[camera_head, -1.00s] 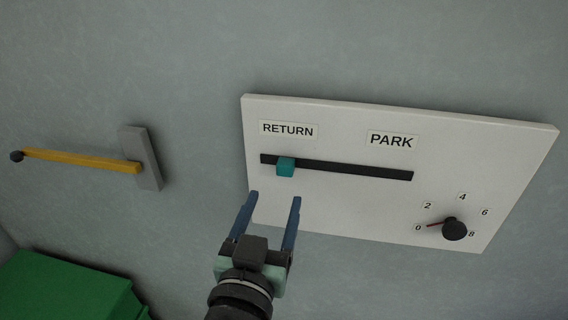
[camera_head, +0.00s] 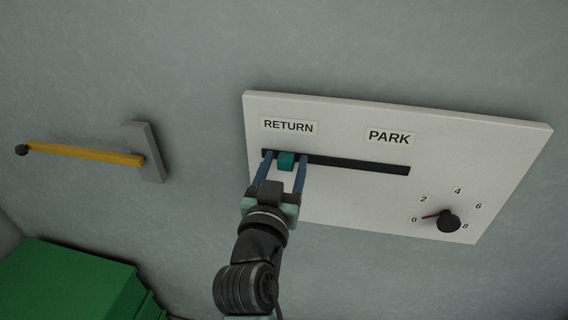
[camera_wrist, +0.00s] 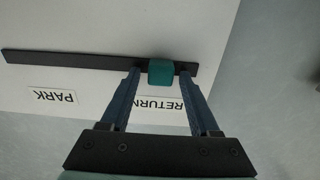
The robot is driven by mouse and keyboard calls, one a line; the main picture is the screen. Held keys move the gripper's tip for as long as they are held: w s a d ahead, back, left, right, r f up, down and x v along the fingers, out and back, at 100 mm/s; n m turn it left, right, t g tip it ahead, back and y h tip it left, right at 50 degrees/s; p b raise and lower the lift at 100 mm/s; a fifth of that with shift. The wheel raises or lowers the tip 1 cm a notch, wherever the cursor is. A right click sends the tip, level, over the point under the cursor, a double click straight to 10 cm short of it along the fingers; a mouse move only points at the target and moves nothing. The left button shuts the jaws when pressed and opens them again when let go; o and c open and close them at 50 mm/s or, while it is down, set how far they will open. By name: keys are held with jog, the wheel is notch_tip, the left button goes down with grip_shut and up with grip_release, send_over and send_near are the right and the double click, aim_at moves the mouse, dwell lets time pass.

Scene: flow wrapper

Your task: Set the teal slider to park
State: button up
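The teal slider (camera_head: 286,161) sits in a black slot (camera_head: 360,167) on the white panel, near the slot's left end under the RETURN label (camera_head: 289,126). The PARK label (camera_head: 390,137) is above the right part of the slot. My gripper (camera_head: 285,158) is open, with one blue finger on each side of the slider. In the wrist view the slider (camera_wrist: 161,71) shows between the spread fingertips (camera_wrist: 161,72), with a gap visible on each side. Whether a finger touches it is hard to tell.
A black dial (camera_head: 449,220) with a red pointer near 0 is at the panel's lower right. A yellow lever (camera_head: 85,153) on a grey plate is on the wall to the left. A green box (camera_head: 70,285) stands at the lower left. The wall between is clear.

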grip_shut()
dwell(1.2)
